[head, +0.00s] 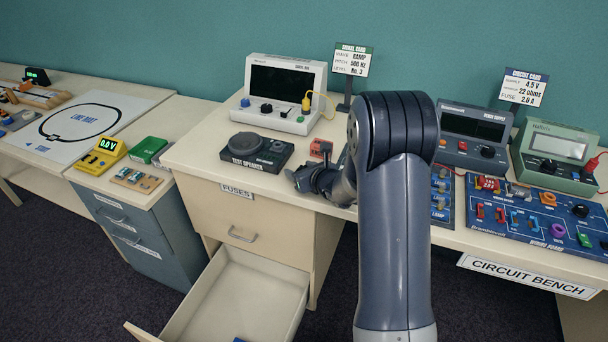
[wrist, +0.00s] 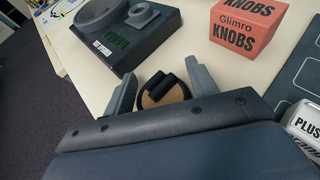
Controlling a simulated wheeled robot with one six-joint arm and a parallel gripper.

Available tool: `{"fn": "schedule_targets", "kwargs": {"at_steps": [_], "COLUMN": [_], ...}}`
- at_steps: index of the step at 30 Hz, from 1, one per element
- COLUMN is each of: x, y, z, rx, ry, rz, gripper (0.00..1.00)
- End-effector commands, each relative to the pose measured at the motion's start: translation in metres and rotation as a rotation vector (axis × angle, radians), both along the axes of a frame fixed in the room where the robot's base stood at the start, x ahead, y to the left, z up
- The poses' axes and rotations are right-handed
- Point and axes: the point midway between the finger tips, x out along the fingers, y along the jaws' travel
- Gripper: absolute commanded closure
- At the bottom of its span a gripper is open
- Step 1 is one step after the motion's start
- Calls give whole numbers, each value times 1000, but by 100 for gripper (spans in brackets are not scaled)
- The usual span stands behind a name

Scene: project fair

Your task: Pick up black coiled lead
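In the wrist view, a small round item with black bands and a tan middle (wrist: 157,97), likely the black coiled lead, lies on the pale bench top near its front edge. My gripper (wrist: 162,88) has its two grey fingers spread, one on either side of this item. The fingers look apart from it, and its near part is hidden by my gripper body. In the head view, my gripper (head: 312,180) is low over the front edge of the bench, and I cannot make out the lead there.
The black test speaker (head: 256,151) is left of my gripper, and the red knobs box (head: 321,149) is just behind it. A blue circuit board (head: 530,217) is to the right. An open drawer (head: 235,300) juts out below. The signal box (head: 284,94) stands behind.

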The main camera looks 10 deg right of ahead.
Motion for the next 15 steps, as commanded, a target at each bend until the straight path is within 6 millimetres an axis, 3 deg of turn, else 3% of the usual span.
{"fn": "schedule_targets", "kwargs": {"at_steps": [9, 15], "x": [0, 0], "y": [0, 0], "z": [0, 1], "rx": [0, 0], "ry": [0, -1], "rz": [0, 0], "gripper": [72, 73]}}
